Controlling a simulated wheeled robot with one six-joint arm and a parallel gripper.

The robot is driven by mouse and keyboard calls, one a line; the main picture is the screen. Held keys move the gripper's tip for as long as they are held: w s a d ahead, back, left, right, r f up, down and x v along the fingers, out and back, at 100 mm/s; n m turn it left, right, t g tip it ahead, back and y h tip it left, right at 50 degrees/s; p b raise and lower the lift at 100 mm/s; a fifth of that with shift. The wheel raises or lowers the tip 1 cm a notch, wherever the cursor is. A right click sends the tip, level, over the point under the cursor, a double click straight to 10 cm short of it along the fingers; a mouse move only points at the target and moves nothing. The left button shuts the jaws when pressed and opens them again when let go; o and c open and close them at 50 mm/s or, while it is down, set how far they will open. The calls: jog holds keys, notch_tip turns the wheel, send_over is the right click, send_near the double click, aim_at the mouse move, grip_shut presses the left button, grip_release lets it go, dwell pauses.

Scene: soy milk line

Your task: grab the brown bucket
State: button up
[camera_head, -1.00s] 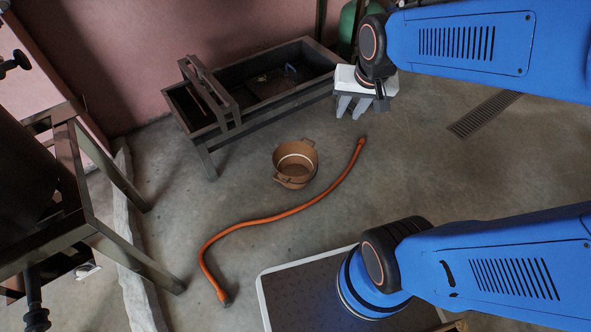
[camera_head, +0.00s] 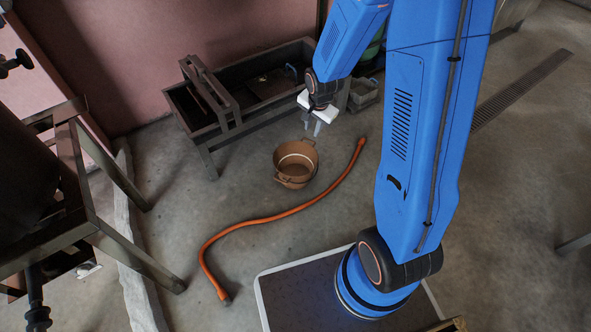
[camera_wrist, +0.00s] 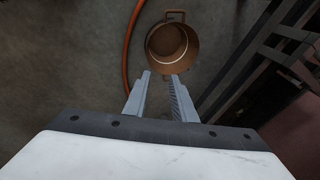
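The brown bucket (camera_head: 296,163) stands upright on the concrete floor, with a loop handle on its side and a pale ring near its rim. My gripper (camera_head: 312,127) is above it and slightly to its right in the head view. In the wrist view the bucket (camera_wrist: 172,47) lies just beyond the fingertips, its open top facing the camera and its inside looking empty. The two grey fingers of my gripper (camera_wrist: 160,78) are apart with nothing between them. The gripper does not appear to touch the bucket.
An orange hose (camera_head: 270,217) curves on the floor around the bucket's right and front; it also shows in the wrist view (camera_wrist: 128,50). A dark wooden trough (camera_head: 240,122) stands close behind the bucket. A metal frame (camera_head: 110,235) is at left. Floor left of the bucket is clear.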

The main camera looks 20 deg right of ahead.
notch_tip(320, 180, down, 11)
jog(key=w+m, duration=0.2)
jog(key=m, duration=0.3)
send_near(302, 182)
jog(key=shift+g, duration=0.4)
jog(key=shift+w+d+f, duration=0.1)
jog(key=shift+w+f, duration=0.35)
jog(key=shift+f, duration=1.3)
jog(key=shift+w+f, duration=0.5)
jog(key=shift+f, duration=1.25)
jog(key=shift+w+d+f, duration=0.1)
jog(key=shift+w+f, duration=0.35)
jog(key=shift+f, duration=1.3)
grip_shut()
